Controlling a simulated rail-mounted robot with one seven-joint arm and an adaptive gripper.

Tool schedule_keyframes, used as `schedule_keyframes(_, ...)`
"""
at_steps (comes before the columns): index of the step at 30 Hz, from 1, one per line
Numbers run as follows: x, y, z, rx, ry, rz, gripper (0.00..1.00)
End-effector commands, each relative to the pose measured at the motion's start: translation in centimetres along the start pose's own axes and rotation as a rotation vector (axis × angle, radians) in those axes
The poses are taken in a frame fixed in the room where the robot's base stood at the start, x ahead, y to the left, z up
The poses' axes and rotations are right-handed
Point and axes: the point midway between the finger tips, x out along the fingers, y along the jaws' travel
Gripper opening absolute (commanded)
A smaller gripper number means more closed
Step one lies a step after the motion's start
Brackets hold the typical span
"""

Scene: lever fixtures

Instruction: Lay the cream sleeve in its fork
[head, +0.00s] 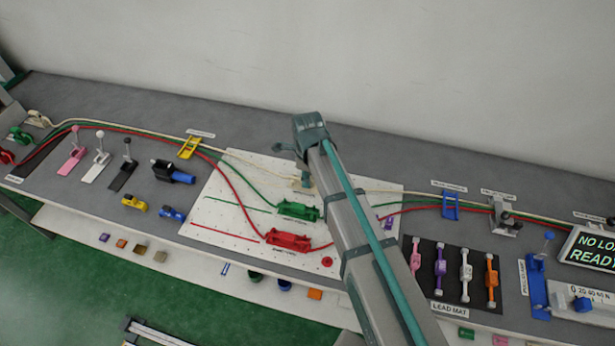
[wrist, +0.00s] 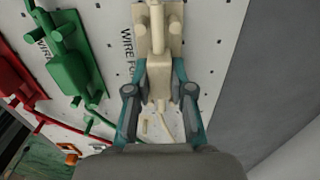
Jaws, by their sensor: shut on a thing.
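In the wrist view the cream sleeve (wrist: 159,82) is a blocky body between the two fingers of my gripper (wrist: 160,70), which is shut on it. A thinner cream bar runs from the block towards a cream fork-like fixture (wrist: 145,14) with stubby posts at the top edge. I cannot tell whether the sleeve lies in the fork or just above it. In the head view my gripper (head: 306,181) is low over the white board, and it and my arm hide most of the cream parts.
The green fixture (head: 298,211) and red fixture (head: 288,241) stand close by on the white board (head: 225,225). Green, red and cream wires run across it. A yellow guide (head: 189,147) is to the left, a blue guide (head: 450,206) to the right.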

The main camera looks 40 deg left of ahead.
Motion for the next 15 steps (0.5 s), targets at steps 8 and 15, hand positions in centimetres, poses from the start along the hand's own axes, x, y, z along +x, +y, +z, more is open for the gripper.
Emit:
schedule_keyframes(8,0.57,-0.01,0.01,0.0,0.0,0.0,0.0)
schedule_keyframes(15,0.55,0.0,0.0,0.0,0.0,0.0,0.28)
